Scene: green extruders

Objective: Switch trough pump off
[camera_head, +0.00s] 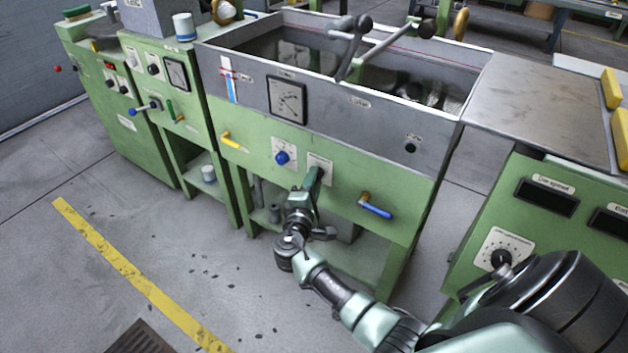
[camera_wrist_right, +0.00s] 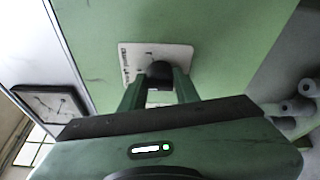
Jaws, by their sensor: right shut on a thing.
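The trough (camera_head: 352,127) is a grey metal tank set in a green stand. A white switch plate (camera_head: 320,164) is on the stand's green front. In the right wrist view, a black rotary knob (camera_wrist_right: 160,72) sits on this plate (camera_wrist_right: 182,52). The plate's lettering is too small to read. My right gripper (camera_head: 313,176) reaches the plate from the front. Its two fingers (camera_wrist_right: 158,90) are on either side of the knob and shut on it. The knob's pointer is hidden, so its setting cannot be told. My left gripper is out of view.
A blue knob (camera_head: 282,157) on another white plate is just left. A blue-handled valve (camera_head: 375,208) sticks out on the right, and a yellow handle (camera_head: 231,140) on the left. A right-hand cabinet (camera_head: 515,225) stands close to my right arm. The floor in front is open.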

